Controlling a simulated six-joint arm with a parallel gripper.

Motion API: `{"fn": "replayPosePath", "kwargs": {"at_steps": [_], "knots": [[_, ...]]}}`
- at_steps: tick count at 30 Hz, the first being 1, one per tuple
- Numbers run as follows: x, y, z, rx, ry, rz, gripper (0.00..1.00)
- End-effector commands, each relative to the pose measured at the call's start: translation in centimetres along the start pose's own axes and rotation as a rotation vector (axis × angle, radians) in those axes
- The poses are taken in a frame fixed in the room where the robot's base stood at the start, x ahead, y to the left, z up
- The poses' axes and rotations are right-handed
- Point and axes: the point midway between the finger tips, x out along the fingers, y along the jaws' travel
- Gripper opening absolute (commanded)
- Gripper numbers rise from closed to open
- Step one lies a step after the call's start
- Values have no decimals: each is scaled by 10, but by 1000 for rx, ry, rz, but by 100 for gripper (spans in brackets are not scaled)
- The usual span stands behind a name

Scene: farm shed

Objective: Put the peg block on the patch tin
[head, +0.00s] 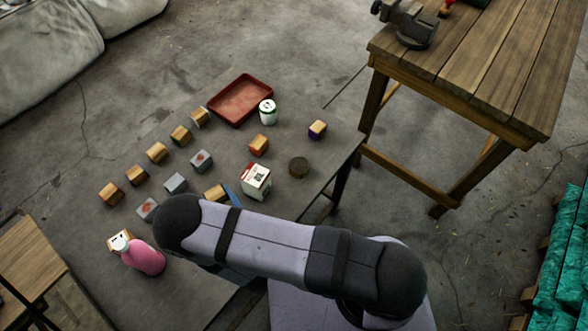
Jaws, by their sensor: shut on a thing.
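A pale wooden block (213,193), which I take to be the peg block, shows just left of a blue finger of my gripper (229,196). My gripper is mostly hidden behind my arm, and it is shut on this block. I cannot tell whether the block touches the table. A low, round, dark brown tin (298,168), which I take to be the patch tin, stands near the table's right edge. Its top is bare. It is right of my gripper, beyond a white and red carton.
The carton (256,182) stands between my gripper and the dark tin. Several wooden and grey blocks (157,153) sit in rows at left. A white can (268,112), a red tray (223,106), an orange-faced block (258,146) and a pink bottle (145,257) also stand here.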

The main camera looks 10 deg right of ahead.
Motion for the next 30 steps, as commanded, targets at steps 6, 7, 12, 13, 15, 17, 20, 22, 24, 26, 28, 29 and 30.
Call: {"fn": "replayPosePath", "kwargs": {"at_steps": [6,7,12,13,15,17,20,22,24,26,28,29,30], "knots": [[43,34,-26,34,8,133,24],[47,39,-30,37,8,150,24],[66,76,-59,58,8,254,24],[69,83,-64,63,9,275,24],[72,102,-75,72,8,326,23],[74,119,-84,81,8,371,23],[74,147,-96,95,7,446,23],[72,164,-103,104,6,495,23],[69,181,-108,113,4,543,23],[66,196,-112,122,5,586,23],[60,212,-116,131,3,636,23],[57,218,-116,136,3,658,23],[52,226,-117,141,2,687,23]]}}
